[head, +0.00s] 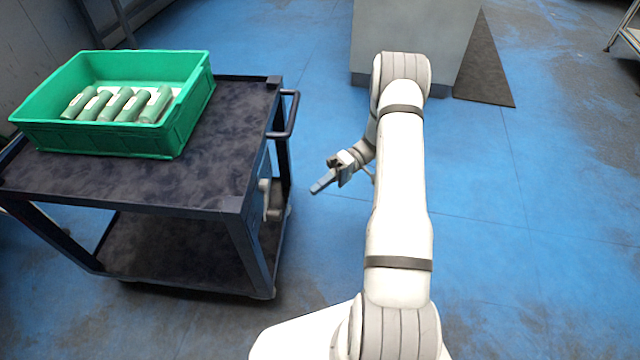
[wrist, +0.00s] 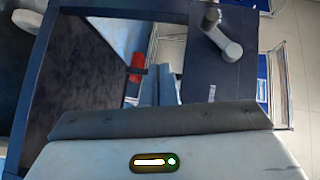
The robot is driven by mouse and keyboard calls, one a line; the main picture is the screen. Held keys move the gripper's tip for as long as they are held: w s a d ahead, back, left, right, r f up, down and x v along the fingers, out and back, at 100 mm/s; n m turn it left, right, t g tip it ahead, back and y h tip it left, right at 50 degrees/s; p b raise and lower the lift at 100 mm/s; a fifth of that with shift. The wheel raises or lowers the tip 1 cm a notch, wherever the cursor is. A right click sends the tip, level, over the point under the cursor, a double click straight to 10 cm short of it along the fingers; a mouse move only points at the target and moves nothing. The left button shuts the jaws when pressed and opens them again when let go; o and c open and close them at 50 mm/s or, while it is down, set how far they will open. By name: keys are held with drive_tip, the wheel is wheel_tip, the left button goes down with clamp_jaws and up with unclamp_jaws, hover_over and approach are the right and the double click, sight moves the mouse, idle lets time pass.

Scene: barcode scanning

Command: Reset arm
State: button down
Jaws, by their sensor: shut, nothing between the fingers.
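My gripper (head: 323,184) is shut and empty in the head view. It hangs over the blue floor to the right of the cart, apart from it, and points left and down. My white arm stands upright in the middle of the head view and bends down to the gripper.
A dark two-shelf cart (head: 215,165) stands at the left. On it is a green crate (head: 100,142) with several green cylinders (head: 118,104). A grey block (head: 415,30) stands behind my arm. The blue floor (head: 540,200) at the right is clear.

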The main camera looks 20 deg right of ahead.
idle(0.4)
drive_tip(key=s+a+r+m+t+h+p, duration=0.1)
drive_tip(key=s+r+h+p, duration=0.4)
drive_tip(key=r+p, duration=0.5)
drive_tip(key=s+a+r+m+t+h+p, duration=0.1)
drive_tip(key=s+r+m+t+h+p, duration=0.2)
drive_tip(key=r, duration=2.4)
drive_tip(key=s+a+r+m+t+h+p, duration=0.1)
drive_tip(key=s+a+r+t+h+p, duration=0.1)
drive_tip(key=s+r+t+h+p, duration=0.2)
drive_tip(key=s+r+h+p, duration=0.1)
drive_tip(key=s+r+p, duration=0.2)
drive_tip(key=r+p, duration=0.3)
drive_tip(key=s+r+h+p, duration=0.2)
drive_tip(key=s+r+p, duration=0.2)
drive_tip(key=r+p, duration=0.2)
wheel_tip(320, 180, up, 2)
drive_tip(key=shift+r+m+p, duration=0.25)
drive_tip(key=shift+m+p, duration=0.15)
